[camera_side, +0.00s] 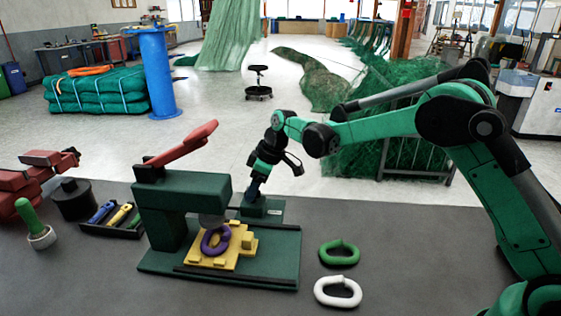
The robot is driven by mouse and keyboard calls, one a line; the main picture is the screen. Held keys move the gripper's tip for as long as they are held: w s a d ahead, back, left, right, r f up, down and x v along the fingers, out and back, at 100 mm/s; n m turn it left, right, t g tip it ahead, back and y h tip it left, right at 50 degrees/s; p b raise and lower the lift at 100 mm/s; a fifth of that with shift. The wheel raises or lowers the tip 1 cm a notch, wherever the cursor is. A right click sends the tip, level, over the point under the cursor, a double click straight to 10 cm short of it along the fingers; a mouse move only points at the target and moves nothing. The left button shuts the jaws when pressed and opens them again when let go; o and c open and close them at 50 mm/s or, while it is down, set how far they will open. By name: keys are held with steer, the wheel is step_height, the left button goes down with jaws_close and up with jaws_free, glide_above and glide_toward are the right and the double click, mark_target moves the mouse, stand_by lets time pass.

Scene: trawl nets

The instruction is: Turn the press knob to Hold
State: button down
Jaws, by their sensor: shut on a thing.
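The press (183,190) is a dark green frame with a raised red lever (187,143) and a grey ram above a yellow stepped block (230,249). A purple link (215,240) sits on the block, under the ram. A small green box (272,207) with a pale label stands just behind the press's base plate. My gripper (254,194) points down at the top of this box and is shut on the press knob there. The jaws and the distance hide the knob's shape and its pointer, so its setting cannot be read.
A green link (339,253) and a white link (338,291) lie on the grey bench right of the press. A tray (112,224) with blue and yellow tools, a black cylinder (72,199) and a green-handled tool (29,216) stand left. The bench is clear beyond the links.

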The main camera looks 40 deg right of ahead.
steer(key=m, duration=0.2)
steer(key=m+h, duration=0.1)
steer(key=shift+s+a+m+t, duration=0.1)
steer(key=shift+a+m+t, duration=0.05)
steer(key=shift+m+t, duration=0.2)
steer(key=m+h, duration=0.1)
steer(key=m, duration=0.3)
steer(key=shift+a+t+h, duration=0.1)
steer(key=shift+t+h, duration=0.15)
steer(key=shift+h, duration=0.15)
steer(key=m+h, duration=0.1)
steer(key=m, duration=0.2)
steer(key=m+h, duration=0.1)
steer(key=m, duration=0.2)
steer(key=shift+a, duration=0.15)
steer(key=shift+m, duration=0.35)
steer(key=shift+c, duration=1.7)
jaws_free()
steer(key=shift+h, duration=0.3)
steer(key=shift+w+v, duration=0.1)
steer(key=shift+v, duration=1.3)
steer(key=shift+w+v, duration=0.15)
steer(key=shift+v, duration=1.25)
